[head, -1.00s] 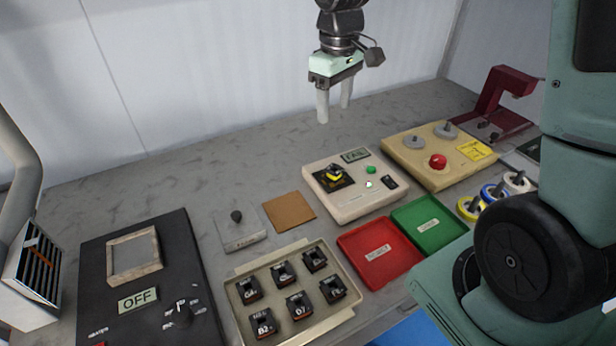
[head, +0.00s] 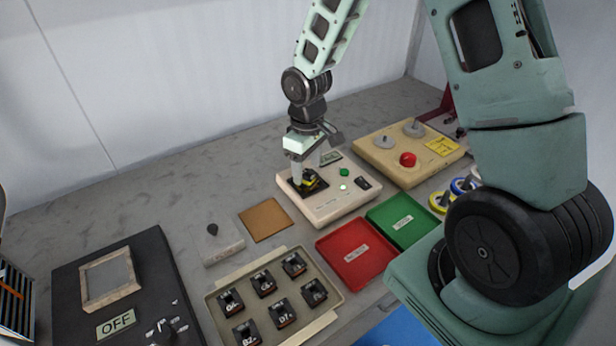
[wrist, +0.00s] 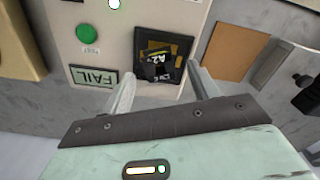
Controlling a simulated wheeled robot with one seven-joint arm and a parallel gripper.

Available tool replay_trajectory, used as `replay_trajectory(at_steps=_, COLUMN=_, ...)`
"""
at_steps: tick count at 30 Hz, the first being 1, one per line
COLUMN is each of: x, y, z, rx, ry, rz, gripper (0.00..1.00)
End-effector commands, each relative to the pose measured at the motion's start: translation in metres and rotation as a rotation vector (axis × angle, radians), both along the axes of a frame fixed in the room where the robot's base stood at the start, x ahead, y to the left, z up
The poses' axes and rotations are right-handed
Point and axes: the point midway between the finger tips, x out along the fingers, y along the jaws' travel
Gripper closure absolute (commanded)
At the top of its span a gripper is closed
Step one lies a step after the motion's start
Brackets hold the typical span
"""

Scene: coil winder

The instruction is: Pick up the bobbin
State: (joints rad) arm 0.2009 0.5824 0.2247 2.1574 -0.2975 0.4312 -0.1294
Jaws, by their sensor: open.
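The bobbin (head: 308,182) is a small black and yellow piece seated in the black square nest of the cream test box (head: 334,204). In the wrist view the bobbin (wrist: 160,66) shows a label with white print, partly unreadable, and lies a little beyond and between the fingertips. My gripper (head: 312,172) is open and points down over the nest, with one finger to each side of the bobbin. In the wrist view my gripper (wrist: 161,80) has its pale fingers apart with nothing between them that I can see gripped. Contact with the bobbin cannot be told.
The test box display reads FAIL (wrist: 93,77). A red tray (head: 345,268) and a green tray (head: 393,240) lie in front. A tan tray (head: 325,322) holds several black bobbins. A beige box with a red button (head: 407,160) stands to the right, a brown pad (head: 265,221) to the left.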

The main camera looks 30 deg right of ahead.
Motion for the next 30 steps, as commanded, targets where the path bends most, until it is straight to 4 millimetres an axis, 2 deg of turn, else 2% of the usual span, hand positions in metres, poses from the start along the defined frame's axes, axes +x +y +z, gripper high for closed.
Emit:
replay_trajectory(at_steps=5, x=-0.001, y=0.0, z=-0.021, rx=-0.001, ry=0.002, rz=0.001, gripper=0.4)
replay_trajectory(at_steps=13, x=0.0, y=0.0, z=-0.023, rx=-0.001, ry=-0.001, rz=0.0, gripper=0.4)
replay_trajectory(at_steps=14, x=0.0, y=0.0, z=-0.023, rx=-0.001, ry=-0.001, rz=0.0, gripper=0.46)
replay_trajectory(at_steps=18, x=0.0, y=0.0, z=-0.023, rx=-0.001, ry=-0.001, rz=0.0, gripper=0.84)
replay_trajectory(at_steps=19, x=0.0, y=0.0, z=-0.023, rx=-0.001, ry=-0.001, rz=0.0, gripper=0.88)
replay_trajectory(at_steps=21, x=0.0, y=0.0, z=-0.023, rx=-0.001, ry=-0.001, rz=0.0, gripper=0.92)
replay_trajectory(at_steps=27, x=0.0, y=0.0, z=-0.022, rx=0.0, ry=-0.002, rz=0.0, gripper=0.92)
replay_trajectory(at_steps=30, x=0.001, y=0.0, z=-0.015, rx=-0.001, ry=-0.003, rz=0.0, gripper=0.92)
